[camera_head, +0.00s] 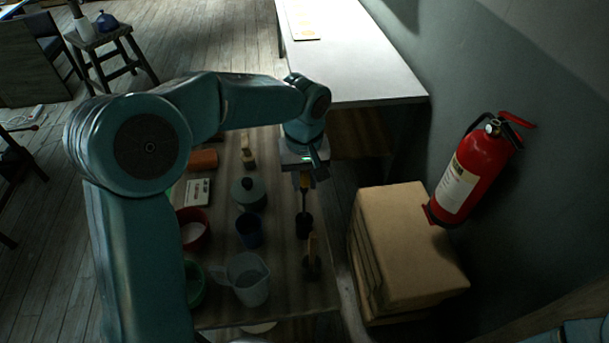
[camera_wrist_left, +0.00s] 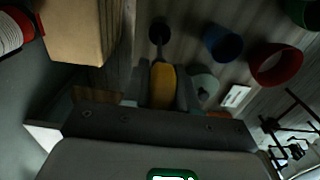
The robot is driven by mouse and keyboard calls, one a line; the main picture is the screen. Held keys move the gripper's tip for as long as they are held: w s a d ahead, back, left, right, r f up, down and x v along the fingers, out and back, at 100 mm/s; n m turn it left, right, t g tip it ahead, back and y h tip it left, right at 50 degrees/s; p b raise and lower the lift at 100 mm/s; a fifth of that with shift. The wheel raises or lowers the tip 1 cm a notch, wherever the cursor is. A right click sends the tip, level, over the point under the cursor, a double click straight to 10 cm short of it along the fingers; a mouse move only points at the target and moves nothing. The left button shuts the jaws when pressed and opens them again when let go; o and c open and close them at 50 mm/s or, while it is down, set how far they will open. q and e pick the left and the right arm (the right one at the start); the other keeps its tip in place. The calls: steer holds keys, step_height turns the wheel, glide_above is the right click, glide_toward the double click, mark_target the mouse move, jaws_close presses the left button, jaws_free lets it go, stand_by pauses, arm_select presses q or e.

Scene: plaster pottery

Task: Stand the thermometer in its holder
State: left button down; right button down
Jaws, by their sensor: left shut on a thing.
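My left gripper (camera_head: 305,172) points down over the right side of the work table (camera_head: 275,293). It is shut on a yellow piece (camera_wrist_left: 162,85), apparently the thermometer (camera_head: 304,181), which also shows just below the jaws in the head view. A dark slim part runs down from it toward a small dark cup-like piece (camera_head: 304,226), possibly the holder. In the wrist view this dark round piece (camera_wrist_left: 158,34) lies just beyond the yellow piece. I cannot tell whether the two touch. My right gripper is out of view.
A blue cup (camera_head: 249,231), clear jug (camera_head: 248,280), red bowl (camera_head: 193,229) and lidded green pot (camera_head: 248,195) stand to the left. Cardboard boxes (camera_head: 410,245) and a fire extinguisher (camera_head: 470,175) are at right.

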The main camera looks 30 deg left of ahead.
mark_target(305, 192)
arm_select(q)
step_height(305, 192, down, 4)
steer(key=shift+w+d+r+b, duration=0.1)
steer(key=shift+r+b, duration=0.1)
steer(key=shift+b, duration=0.95)
steer(key=shift+f+b, duration=0.55)
steer(key=shift+f, duration=0.4)
steer(key=c, duration=0.9)
jaws_free()
steer(key=shift+r, duration=0.1)
steer(key=shift+c, duration=0.2)
steer(key=shift+o, duration=0.7)
step_height(305, 192, up, 15)
steer(key=shift+r, duration=0.65)
